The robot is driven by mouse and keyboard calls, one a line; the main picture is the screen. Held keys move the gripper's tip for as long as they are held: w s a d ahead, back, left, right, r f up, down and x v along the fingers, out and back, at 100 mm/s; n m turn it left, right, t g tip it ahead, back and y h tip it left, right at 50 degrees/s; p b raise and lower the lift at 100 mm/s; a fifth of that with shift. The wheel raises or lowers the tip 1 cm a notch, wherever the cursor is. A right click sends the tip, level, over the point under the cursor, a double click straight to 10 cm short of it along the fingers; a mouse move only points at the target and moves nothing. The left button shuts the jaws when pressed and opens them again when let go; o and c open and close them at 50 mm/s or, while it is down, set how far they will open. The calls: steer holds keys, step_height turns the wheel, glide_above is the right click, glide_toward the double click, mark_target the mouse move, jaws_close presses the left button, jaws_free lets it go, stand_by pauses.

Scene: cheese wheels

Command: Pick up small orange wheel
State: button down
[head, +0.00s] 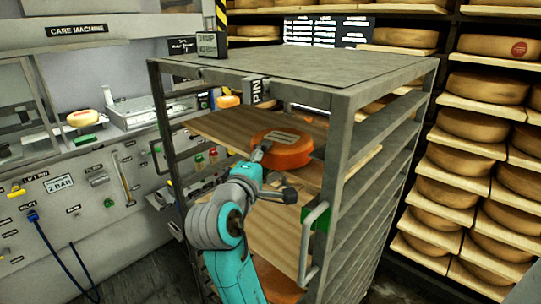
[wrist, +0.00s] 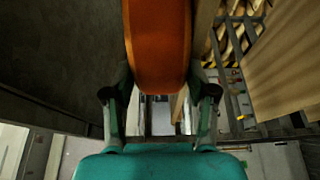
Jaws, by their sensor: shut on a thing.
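A small orange wheel (head: 283,150) with a dark label on its top is at the upper wooden shelf (head: 225,128) of the metal rack. My gripper (head: 262,158) reaches in from the front and is shut on the wheel's near edge. In the wrist view the orange wheel (wrist: 158,45) fills the space between the two fingers of my gripper (wrist: 158,82). I cannot tell whether the wheel touches the shelf or is just above it.
The rack's top (head: 300,68) is close above the wheel, and its posts (head: 338,150) stand at both sides. Another orange wheel (head: 280,286) is low in the rack. Shelves of large cheese wheels (head: 485,87) stand at the right. A control panel (head: 75,195) is at the left.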

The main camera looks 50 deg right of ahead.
steer(key=shift+r, duration=1.75)
steer(key=v, duration=1.8)
